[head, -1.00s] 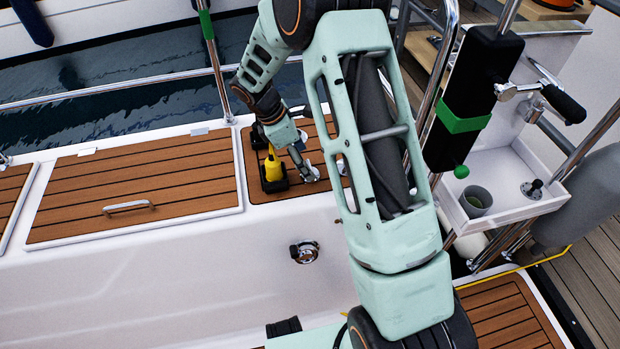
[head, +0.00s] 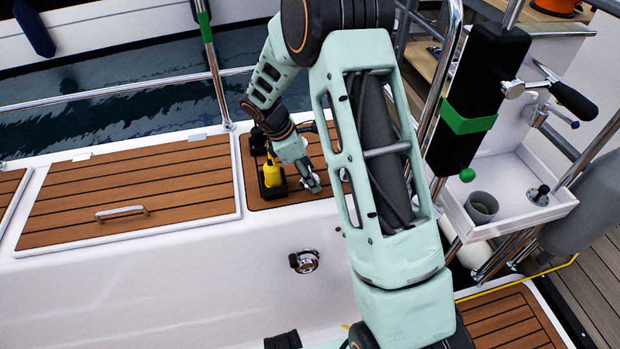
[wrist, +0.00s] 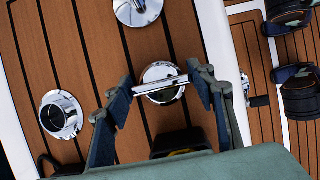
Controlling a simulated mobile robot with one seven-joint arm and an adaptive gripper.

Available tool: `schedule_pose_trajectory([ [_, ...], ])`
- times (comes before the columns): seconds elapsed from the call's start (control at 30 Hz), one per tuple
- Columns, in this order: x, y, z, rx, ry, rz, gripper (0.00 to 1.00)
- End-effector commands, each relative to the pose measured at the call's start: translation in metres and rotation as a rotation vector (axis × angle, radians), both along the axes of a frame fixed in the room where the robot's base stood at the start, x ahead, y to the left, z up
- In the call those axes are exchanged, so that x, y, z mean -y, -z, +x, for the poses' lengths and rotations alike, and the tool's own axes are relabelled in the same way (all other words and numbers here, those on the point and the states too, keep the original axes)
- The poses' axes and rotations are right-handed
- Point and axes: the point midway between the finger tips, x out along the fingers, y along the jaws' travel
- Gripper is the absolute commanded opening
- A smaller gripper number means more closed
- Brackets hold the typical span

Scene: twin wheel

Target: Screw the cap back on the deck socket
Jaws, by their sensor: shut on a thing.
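In the wrist view my gripper (wrist: 160,92) is shut on a chrome crossbar (wrist: 160,86), with one dark fingertip at each end. The bar lies across a round chrome cap (wrist: 163,73). I cannot tell whether the cap touches the deck or a fitting beneath it. To its left, a chrome deck fitting (wrist: 60,115) shows a dark round opening. Another chrome fitting (wrist: 137,10) is cut off at the top edge. In the head view my gripper (head: 311,181) is low over the teak panel, just right of a yellow-and-black object; the cap is too small there to make out clearly.
The yellow-and-black object (head: 271,178) stands close to my gripper. A chrome rail post (head: 213,70) rises behind. A winch handle (head: 573,100) and a white tray (head: 510,205) with a cup (head: 481,206) are at the right. The teak hatch (head: 130,190) at left is clear.

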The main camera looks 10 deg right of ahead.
Motion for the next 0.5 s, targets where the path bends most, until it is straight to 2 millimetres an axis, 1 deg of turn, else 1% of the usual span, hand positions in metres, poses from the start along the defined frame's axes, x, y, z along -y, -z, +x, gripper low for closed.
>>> schedule_pose_trajectory([
  [0.03, 0.0, 0.0, 0.0, 0.0, 0.0, 0.0, 0.3],
  [0.1, 0.0, 0.0, 0.0, 0.0, 0.0, 0.0, 0.25],
  [0.27, 0.0, -0.005, 0.0, 0.001, 0.0, 0.0, 0.25],
  [0.5, 0.0, -0.024, 0.0, 0.001, 0.0, 0.0, 0.25],
])
